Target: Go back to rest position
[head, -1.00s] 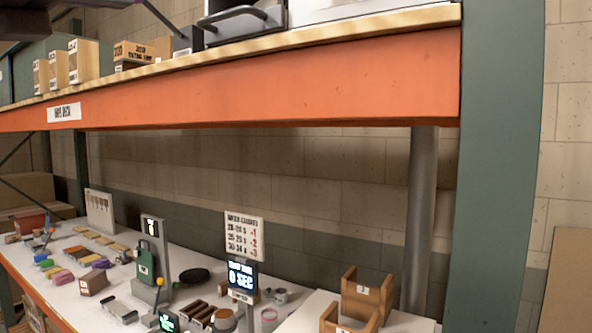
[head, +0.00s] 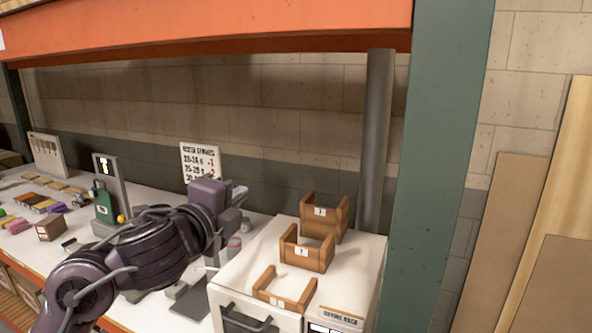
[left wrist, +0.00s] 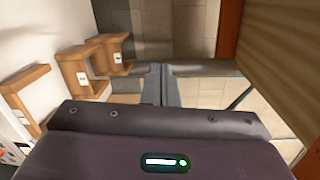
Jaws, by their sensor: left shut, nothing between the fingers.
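My left gripper (head: 240,193) is at the end of the dark arm that reaches in from the left in the head view. It is above the bench, to the left of the wooden holders, and apart from them. In the left wrist view its two fingers (left wrist: 158,88) are together with nothing between them. My right gripper is in no view. My left arm hides part of the bench middle and the equipment there.
Three open wooden holders (head: 290,252) stand on a white cabinet (head: 245,262) at the bench's right end. An orange shelf beam (head: 200,28) runs overhead. A sign (head: 200,160) stands behind the gripper.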

